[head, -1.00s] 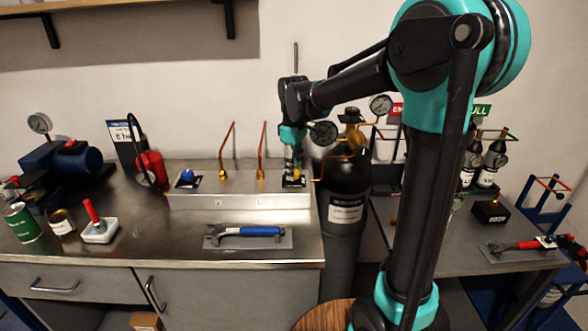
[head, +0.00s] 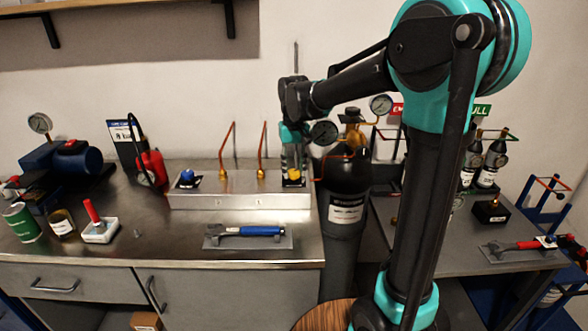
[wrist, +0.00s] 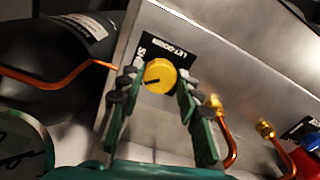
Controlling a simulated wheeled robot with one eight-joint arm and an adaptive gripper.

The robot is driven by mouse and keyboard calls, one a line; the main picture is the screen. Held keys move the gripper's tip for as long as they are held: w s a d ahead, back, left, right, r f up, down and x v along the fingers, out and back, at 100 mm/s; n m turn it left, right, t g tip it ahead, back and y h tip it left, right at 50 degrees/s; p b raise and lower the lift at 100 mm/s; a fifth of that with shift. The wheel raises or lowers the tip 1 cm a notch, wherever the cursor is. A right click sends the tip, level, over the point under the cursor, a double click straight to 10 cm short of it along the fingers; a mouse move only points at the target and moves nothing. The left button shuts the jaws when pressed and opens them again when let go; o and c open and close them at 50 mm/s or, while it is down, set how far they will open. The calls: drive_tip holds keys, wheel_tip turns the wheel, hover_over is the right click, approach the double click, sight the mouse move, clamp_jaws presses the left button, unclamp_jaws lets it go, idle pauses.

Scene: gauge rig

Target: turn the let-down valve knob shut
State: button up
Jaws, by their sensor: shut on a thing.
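The let-down valve knob (wrist: 160,75) is a round yellow knob with a dark pointer line, on a black plate marked LET-DOWN (wrist: 167,48). In the wrist view the line points left and slightly down. Part of a second word, starting "SH", shows at the plate's left; a finger hides the rest. My gripper (wrist: 157,82) is shut on the knob, one finger on each side. In the head view my gripper (head: 293,160) points down onto the yellow knob (head: 293,175) at the right end of the steel manifold box (head: 240,201).
A blue knob (head: 188,177) sits at the box's left end, with copper pipes (head: 262,148) between. A black cylinder (head: 346,188) stands close right of the box. A blue-handled wrench (head: 249,231) lies in front. A gauge (head: 323,133) is beside my gripper.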

sight(294, 171)
drive_tip(key=m, duration=0.4)
drive_tip(key=shift+m, duration=2.1)
drive_tip(key=o, duration=1.2)
drive_tip(key=shift+c, duration=0.2)
wheel_tip(294, 171, up, 12)
